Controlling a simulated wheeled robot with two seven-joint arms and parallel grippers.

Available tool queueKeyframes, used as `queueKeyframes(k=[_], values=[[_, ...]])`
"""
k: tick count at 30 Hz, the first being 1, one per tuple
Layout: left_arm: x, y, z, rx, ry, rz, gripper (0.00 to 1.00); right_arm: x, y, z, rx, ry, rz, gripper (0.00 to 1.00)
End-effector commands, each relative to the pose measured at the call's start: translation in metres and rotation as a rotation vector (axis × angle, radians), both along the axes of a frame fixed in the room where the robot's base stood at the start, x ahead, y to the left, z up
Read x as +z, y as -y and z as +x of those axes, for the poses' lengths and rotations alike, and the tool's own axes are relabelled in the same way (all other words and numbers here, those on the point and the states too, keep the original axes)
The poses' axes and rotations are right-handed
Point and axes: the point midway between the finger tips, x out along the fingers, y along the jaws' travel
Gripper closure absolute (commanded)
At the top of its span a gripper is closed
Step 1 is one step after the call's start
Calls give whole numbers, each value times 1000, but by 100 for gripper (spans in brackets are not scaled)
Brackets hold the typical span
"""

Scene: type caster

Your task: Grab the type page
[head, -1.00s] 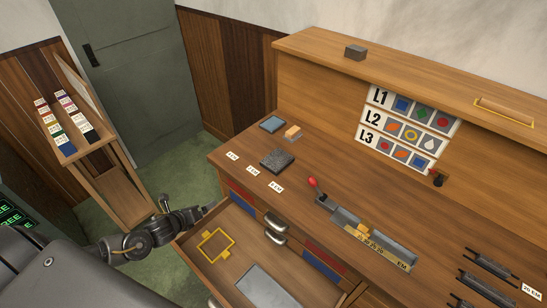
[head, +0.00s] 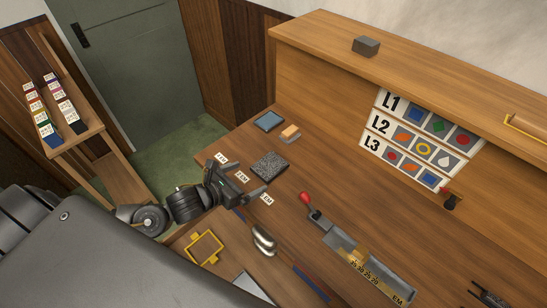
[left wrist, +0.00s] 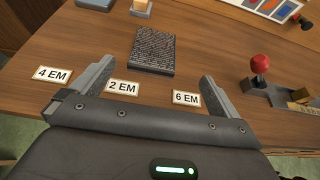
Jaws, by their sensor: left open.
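The type page looks to be the dark grey, speckled slab (head: 269,167) lying flat on the wooden bench top. It also shows in the left wrist view (left wrist: 153,50), just beyond and between my fingertips, with rows like small type. My left gripper (head: 246,179) is open and empty over the bench's front edge, close to the slab and apart from it. In the left wrist view its two fingers (left wrist: 157,74) are spread wider than the slab.
Labels 4 EM (left wrist: 52,74), 2 EM (left wrist: 123,88) and 6 EM (left wrist: 186,98) lie along the front edge. A blue-grey pad (head: 269,121) and an orange-topped block (head: 290,132) lie behind. A red-knobbed composing tool (head: 350,255) lies right. An open drawer holds a yellow frame (head: 205,247).

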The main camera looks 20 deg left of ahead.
Motion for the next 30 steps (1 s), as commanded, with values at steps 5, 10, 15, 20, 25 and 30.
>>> queueKeyframes(k=[5,10,15,20,25,30], values=[[0,-3,1,9,2,3,0,2,-3,-17,-3,-22,4,73],[-8,2,22,16,3,2,0,11,-5,-26,-2,-34,5,73],[-18,8,40,16,2,2,0,15,-5,-24,-2,-32,5,73],[-22,10,44,14,1,2,0,16,-4,-13,-2,-17,5,73],[-24,11,54,14,2,3,0,24,-3,-10,-2,-13,3,73],[-34,13,73,14,1,2,0,38,-1,-15,-1,-19,1,73]])
